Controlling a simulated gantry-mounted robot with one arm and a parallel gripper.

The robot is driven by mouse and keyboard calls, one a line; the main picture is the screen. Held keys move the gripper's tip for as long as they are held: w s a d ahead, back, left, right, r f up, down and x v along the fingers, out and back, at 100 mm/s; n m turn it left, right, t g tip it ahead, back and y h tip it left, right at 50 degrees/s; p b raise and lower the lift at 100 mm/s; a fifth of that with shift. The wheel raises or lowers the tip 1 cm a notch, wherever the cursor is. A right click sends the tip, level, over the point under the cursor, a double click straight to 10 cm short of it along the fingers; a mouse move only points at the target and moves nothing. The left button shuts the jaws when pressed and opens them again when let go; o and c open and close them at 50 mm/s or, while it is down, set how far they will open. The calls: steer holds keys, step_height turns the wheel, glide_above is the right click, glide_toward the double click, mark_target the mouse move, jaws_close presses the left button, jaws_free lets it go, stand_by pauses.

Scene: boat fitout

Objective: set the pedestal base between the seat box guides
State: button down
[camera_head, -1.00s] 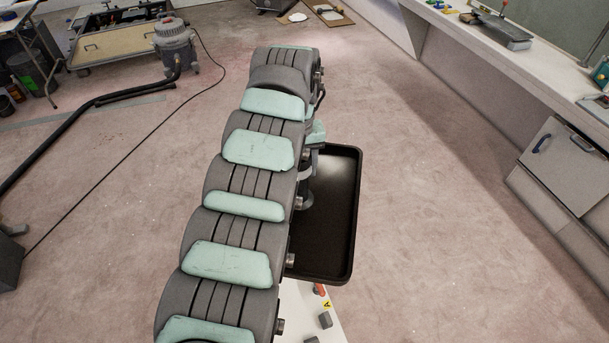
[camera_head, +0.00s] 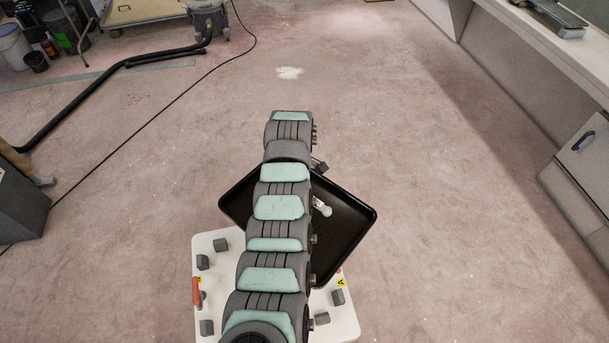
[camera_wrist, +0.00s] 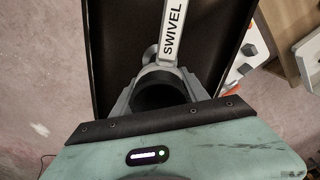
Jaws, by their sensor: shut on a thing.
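The pedestal base (camera_head: 345,232) is a black, square, shallow tray-like piece with a raised rim, hanging under my arm and turned cornerwise. A white lever marked SWIVEL (camera_wrist: 172,38) lies over it and also shows in the head view (camera_head: 321,207). In the wrist view my gripper (camera_wrist: 165,90) is shut on the base's dark round post. My arm hides the gripper in the head view. The white seat box top (camera_head: 226,292) is below and nearer the camera, with grey guide blocks (camera_head: 202,262) (camera_head: 338,297) around its edges. The base overlaps its far part; the height gap is unclear.
An orange-red handle (camera_head: 197,293) stands at the box's left edge, and a yellow A label (camera_head: 340,282) is on the right. A black hose (camera_head: 110,72) and cable lie on the floor to the left. A white bench (camera_head: 590,50) runs along the right. The floor around the box is clear.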

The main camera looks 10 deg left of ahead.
steer(key=s+a+f+n, duration=0.1)
steer(key=f, duration=0.2)
steer(key=s+a+f+n, duration=0.2)
steer(key=f, duration=0.2)
steer(key=s+a+f+n+b, duration=0.1)
steer(key=s+f+n, duration=0.1)
steer(key=f, duration=0.1)
steer(key=shift+s+a+f, duration=0.15)
steer(key=shift+s+a, duration=0.05)
steer(key=shift+a, duration=0.1)
steer(key=s+a+f+n+b, duration=0.1)
steer(key=s+a+f+n, duration=0.4)
steer(key=s+f, duration=0.4)
steer(key=shift+s+a+f+n, duration=0.2)
steer(key=shift+s+f+n, duration=0.1)
steer(key=shift+f, duration=0.3)
steer(key=shift+w+f+b, duration=0.1)
steer(key=shift+b, duration=0.25)
step_height(320, 180, down, 9)
steer(key=b, duration=0.5)
steer(key=shift+f, duration=0.15)
stand_by(0.5)
